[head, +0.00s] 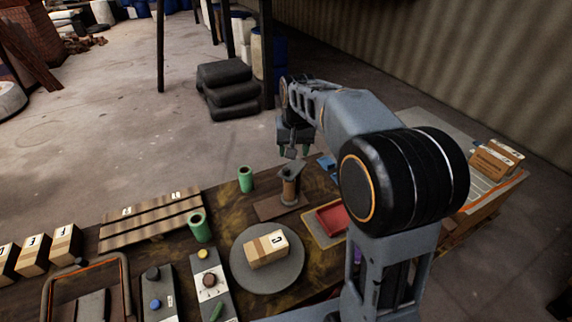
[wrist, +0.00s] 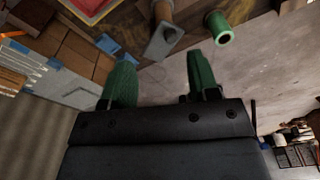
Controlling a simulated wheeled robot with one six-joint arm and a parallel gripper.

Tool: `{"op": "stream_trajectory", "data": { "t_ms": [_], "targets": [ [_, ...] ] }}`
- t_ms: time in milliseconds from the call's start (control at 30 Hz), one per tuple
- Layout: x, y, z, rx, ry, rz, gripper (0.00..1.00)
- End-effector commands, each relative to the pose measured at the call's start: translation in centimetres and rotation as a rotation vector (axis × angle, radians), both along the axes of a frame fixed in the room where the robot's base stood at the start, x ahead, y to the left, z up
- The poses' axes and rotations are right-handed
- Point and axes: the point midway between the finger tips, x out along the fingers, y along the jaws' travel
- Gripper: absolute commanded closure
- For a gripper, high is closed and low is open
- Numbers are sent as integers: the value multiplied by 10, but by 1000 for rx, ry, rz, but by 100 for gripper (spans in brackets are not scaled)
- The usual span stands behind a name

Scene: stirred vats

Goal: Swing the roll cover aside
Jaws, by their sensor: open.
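The roll cover is a flat grey plate (head: 293,169) on top of a short brown roll (head: 289,190), which stands upright on a wooden base (head: 268,208) on the bench. In the wrist view the grey cover (wrist: 163,43) juts out from the brown roll (wrist: 163,9) near the top middle. My gripper (head: 294,149) hangs above and just behind the roll in the head view. Its two green fingers are apart with nothing between them (wrist: 158,85). The fingers look clear of the cover; the exact gap is hard to tell.
A green cup (head: 245,179) stands left of the roll, another (head: 198,228) nearer. A red tray (head: 333,217) lies close on the right. A round grey plate (head: 242,270) carries a labelled box (head: 266,249). Control panels (head: 211,285) and a slatted board (head: 150,220) fill the left.

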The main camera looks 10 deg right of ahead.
Motion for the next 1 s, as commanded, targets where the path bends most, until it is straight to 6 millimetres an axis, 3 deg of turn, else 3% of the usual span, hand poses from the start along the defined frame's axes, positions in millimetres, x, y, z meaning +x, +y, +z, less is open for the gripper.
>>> {"op": "stream_trajectory", "data": {
  "t_ms": [100,333,633,1000],
  "targets": [
    [38,0,-4,2,43,-34,45],
    [77,-2,-18,2,91,-82,45],
    [90,-3,-42,2,109,-100,45],
    [89,-4,-112,2,109,-100,45]
  ]
}}
